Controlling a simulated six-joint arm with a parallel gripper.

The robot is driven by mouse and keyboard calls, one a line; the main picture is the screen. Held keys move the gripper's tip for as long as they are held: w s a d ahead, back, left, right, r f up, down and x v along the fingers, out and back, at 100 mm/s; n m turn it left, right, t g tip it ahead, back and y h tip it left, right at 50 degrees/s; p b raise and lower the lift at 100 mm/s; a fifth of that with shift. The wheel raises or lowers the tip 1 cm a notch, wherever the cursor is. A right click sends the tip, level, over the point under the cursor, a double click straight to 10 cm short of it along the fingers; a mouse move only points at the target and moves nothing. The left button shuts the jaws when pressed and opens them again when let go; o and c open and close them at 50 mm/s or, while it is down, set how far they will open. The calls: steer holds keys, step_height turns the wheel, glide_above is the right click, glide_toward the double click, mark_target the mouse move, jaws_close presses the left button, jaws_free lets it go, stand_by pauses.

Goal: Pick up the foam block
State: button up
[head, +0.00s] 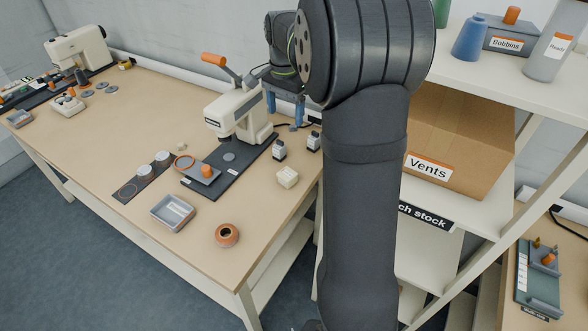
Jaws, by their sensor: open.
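A small cream block (288,177) with a pale label, which looks like the foam block, lies on the tan worktable right of the press's dark base. My gripper (284,117) shows beyond it, with two blue fingers pointing down and apart. It is open and nothing shows between the fingers. It is well away from the block, towards the back edge of the table. My dark arm fills the middle of the view and hides part of the table's right side.
A cream press (238,115) with an orange-handled lever stands left of the block. Two small black-and-white items (279,150) (314,141) stand behind the block. A grey tray (173,212) and an orange-brown ring (227,235) lie nearer the front. Shelving with a cardboard box (460,135) rises at right.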

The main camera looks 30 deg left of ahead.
step_height(320, 180, down, 2)
steer(key=m, duration=1.9)
glide_above(286, 172)
step_height(286, 172, down, 5)
steer(key=f, duration=1.1)
steer(key=shift+w+d+f, duration=0.25)
steer(key=shift+d+f, duration=0.05)
steer(key=shift+f, duration=0.05)
steer(key=shift+s+a+f, duration=0.15)
steer(key=shift+a+f, duration=0.05)
steer(key=shift+f, duration=1.1)
steer(key=shift+s+a+f, duration=0.1)
steer(key=shift+a+f, duration=0.1)
steer(key=shift+f, duration=1.1)
steer(key=c, duration=1)
steer(key=shift+c, duration=0.2)
